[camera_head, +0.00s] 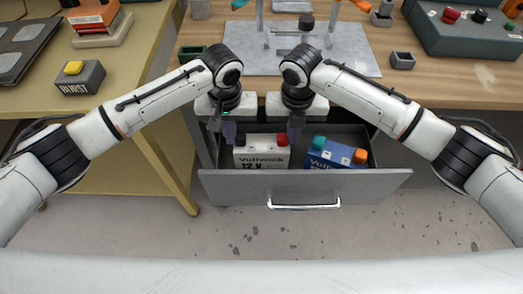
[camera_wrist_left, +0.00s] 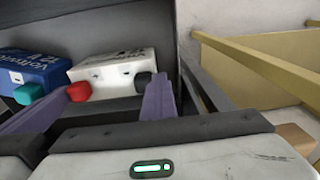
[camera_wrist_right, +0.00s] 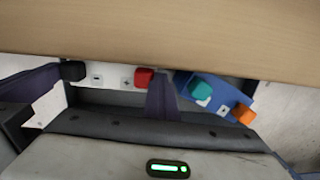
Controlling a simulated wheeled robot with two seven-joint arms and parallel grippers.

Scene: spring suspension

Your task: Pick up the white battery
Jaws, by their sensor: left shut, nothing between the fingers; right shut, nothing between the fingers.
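The white battery (camera_head: 262,157) stands in the open drawer, with a black and a red terminal cap on top. It shows in the left wrist view (camera_wrist_left: 122,70) and partly in the right wrist view (camera_wrist_right: 112,75). My left gripper (camera_head: 229,133) is shut and empty, above the drawer at the battery's left end. In the left wrist view its fingers (camera_wrist_left: 157,97) are near the black cap. My right gripper (camera_head: 294,128) is shut and empty, near the battery's right end by the red cap. In the right wrist view its fingers (camera_wrist_right: 162,97) partly hide the scene.
A blue battery (camera_head: 333,158) with green and orange caps stands to the right in the same drawer (camera_head: 305,187). The wooden workbench (camera_head: 440,85) lies above and behind the drawer. A yellow table (camera_head: 100,130) stands at left, with a leg close to the drawer.

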